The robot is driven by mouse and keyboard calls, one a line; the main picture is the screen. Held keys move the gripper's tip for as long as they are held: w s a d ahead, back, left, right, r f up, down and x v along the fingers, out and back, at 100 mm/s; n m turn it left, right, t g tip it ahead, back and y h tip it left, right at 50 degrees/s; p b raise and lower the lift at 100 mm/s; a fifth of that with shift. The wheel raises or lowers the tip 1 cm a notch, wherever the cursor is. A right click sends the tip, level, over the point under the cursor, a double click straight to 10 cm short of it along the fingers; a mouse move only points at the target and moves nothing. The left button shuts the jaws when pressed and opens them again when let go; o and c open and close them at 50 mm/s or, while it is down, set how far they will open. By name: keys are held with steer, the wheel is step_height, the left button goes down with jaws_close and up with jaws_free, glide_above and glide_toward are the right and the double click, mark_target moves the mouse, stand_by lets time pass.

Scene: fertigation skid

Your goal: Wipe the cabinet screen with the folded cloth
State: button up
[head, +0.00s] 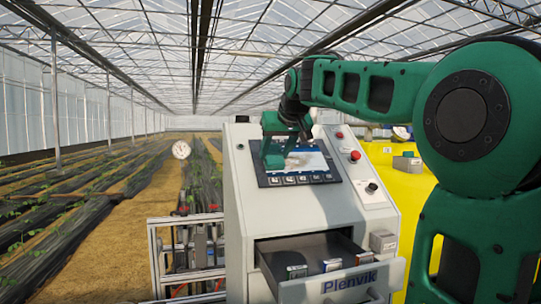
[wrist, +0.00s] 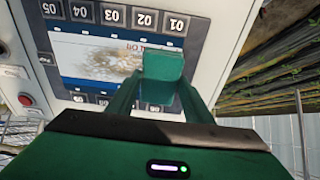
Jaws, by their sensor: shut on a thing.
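The cabinet screen (head: 316,161) is set in the sloped top of a pale grey cabinet, with a row of keys below its display. In the wrist view the screen (wrist: 85,55) appears upside down, with a brownish smear across its display. My gripper (head: 278,146) is over the left part of the screen. In the wrist view my gripper (wrist: 160,90) is shut on the folded cloth (wrist: 163,68), a small teal-green pad that covers part of the display. I cannot tell whether the cloth touches the screen.
A drawer (head: 325,284) with small boxes stands open below the screen. A red button (head: 355,155) and a black knob (head: 372,187) are to the screen's right. Pipes and a round gauge (head: 181,150) stand left of the cabinet. Yellow floor lies behind my arm.

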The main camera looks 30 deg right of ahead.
steer(key=shift+s+d, duration=0.75)
steer(key=shift+d, duration=1.85)
steer(key=shift+s+d, duration=0.75)
steer(key=shift+d, duration=1.85)
steer(key=shift+s+d, duration=0.75)
steer(key=shift+d, duration=1.85)
steer(key=shift+w+a, duration=0.15)
steer(key=shift+a, duration=0.55)
steer(key=shift+w+a, duration=0.15)
steer(key=shift+a, duration=0.55)
steer(key=shift+w+a+f, duration=0.1)
steer(key=shift+w+a, duration=0.6)
steer(key=shift+a, duration=1.55)
steer(key=shift+w+a+r, duration=0.1)
steer(key=shift+w+a, duration=0.55)
steer(key=shift+a, duration=1.6)
steer(key=shift+w+a+f, duration=0.1)
steer(key=shift+w+a, duration=0.6)
steer(key=shift+a, duration=1.55)
steer(key=v, duration=0.6)
steer(key=shift+w+r, duration=0.25)
steer(key=shift+r, duration=0.1)
steer(key=shift+d, duration=0.1)
steer(key=shift+v, duration=1.45)
